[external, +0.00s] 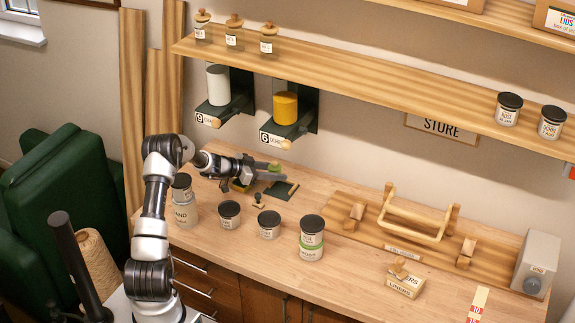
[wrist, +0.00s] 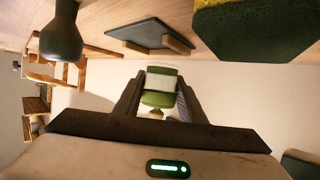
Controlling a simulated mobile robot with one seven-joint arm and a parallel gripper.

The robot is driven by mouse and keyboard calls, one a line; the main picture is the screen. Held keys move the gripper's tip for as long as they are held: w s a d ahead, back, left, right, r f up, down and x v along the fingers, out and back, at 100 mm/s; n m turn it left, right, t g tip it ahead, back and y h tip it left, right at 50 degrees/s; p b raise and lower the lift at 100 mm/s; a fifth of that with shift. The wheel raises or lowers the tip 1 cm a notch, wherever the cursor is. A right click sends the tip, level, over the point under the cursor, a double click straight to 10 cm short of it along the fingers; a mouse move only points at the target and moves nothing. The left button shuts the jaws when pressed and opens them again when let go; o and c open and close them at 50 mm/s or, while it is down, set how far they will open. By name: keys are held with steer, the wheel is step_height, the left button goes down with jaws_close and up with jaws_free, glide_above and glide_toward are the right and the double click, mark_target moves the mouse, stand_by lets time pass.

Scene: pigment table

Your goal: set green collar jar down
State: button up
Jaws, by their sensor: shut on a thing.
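My gripper (external: 275,173) is over the left back part of the worktop, below the wall dispensers. It is shut on a small green collar jar (wrist: 160,80) with a white band and a tan knob. In the external view only the green and tan top of this jar (external: 274,165) shows between the fingers; its lower part is hidden. In the wrist view, which is upside down, the wall is behind it and its base looks clear of the worktop. A dark square pad (external: 281,190) with a wooden strip lies below, also in the wrist view (wrist: 150,36).
Dark-lidded jars (external: 229,214) stand in front, one with a green band (external: 311,238). Two dispensers (external: 286,110) hang above. A wooden rack (external: 410,220) stands right. Bare worktop (external: 345,262) lies between.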

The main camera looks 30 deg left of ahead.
steer(key=b, duration=0.1)
glide_above(313, 200)
steer(key=a, duration=0.1)
steer(key=shift+a, duration=0.15)
steer(key=shift+d+f+b, duration=0.25)
steer(key=shift+d+f, duration=0.05)
steer(key=shift+f, duration=0.55)
steer(key=shift+d+f+b, duration=0.2)
steer(key=shift+d+f, duration=0.1)
steer(key=shift+f, duration=0.55)
steer(key=shift+f, duration=0.15)
steer(key=shift+f, duration=0.1)
steer(key=o, duration=1.2)
steer(key=shift+o, duration=0.2)
